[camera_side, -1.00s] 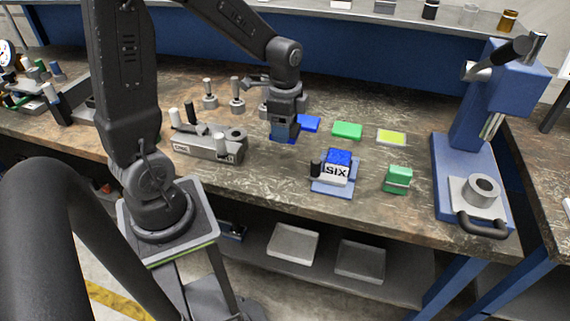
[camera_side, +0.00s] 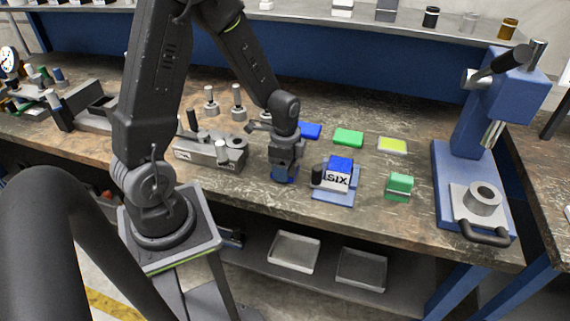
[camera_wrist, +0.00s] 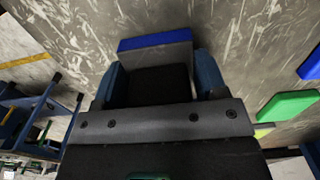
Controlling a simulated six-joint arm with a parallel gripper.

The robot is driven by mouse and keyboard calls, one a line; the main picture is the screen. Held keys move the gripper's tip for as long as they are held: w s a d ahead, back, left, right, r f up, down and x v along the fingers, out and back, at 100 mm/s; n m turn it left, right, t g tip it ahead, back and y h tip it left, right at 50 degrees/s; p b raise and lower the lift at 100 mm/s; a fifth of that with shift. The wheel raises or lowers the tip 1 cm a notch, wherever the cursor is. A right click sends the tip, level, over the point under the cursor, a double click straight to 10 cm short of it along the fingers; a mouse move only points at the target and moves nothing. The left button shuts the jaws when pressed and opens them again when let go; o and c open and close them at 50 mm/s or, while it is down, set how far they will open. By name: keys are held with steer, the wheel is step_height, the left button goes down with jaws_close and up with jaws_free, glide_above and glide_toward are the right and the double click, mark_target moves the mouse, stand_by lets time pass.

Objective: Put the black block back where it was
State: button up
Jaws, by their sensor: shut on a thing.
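My gripper (camera_side: 284,176) is shut on the black block (camera_wrist: 152,86), which shows dark between the two blue fingers in the wrist view. The block is mostly hidden by the fingers in the side view. A grey strip with a blue edge (camera_wrist: 154,40) shows just beyond the block in the wrist view; I cannot tell whether it belongs to the block. My gripper is near the front of the bench, between the grey fixture (camera_side: 208,153) and the blue plate (camera_side: 335,196) bearing the block marked SIX (camera_side: 337,179). Whether the held block touches the bench is unclear.
Behind and to the right lie a blue piece (camera_side: 311,130), a green piece (camera_side: 348,138) and a yellow piece (camera_side: 392,144). A green block (camera_side: 399,187) stands front right. A blue press (camera_side: 475,150) stands at the right. Metal posts (camera_side: 238,103) stand behind the fixture.

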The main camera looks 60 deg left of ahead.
steer(key=shift+f, duration=0.1)
steer(key=o, duration=0.9)
step_height(320, 180, up, 12)
steer(key=shift+r, duration=0.1)
steer(key=s+d+r+n+t, duration=0.5)
steer(key=s+d+r+n, duration=0.4)
steer(key=s+d+r, duration=0.1)
steer(key=shift+s+d+r+t, duration=0.3)
steer(key=shift+s+d+r, duration=0.1)
steer(key=shift+d+r, duration=0.25)
steer(key=shift+f, duration=0.1)
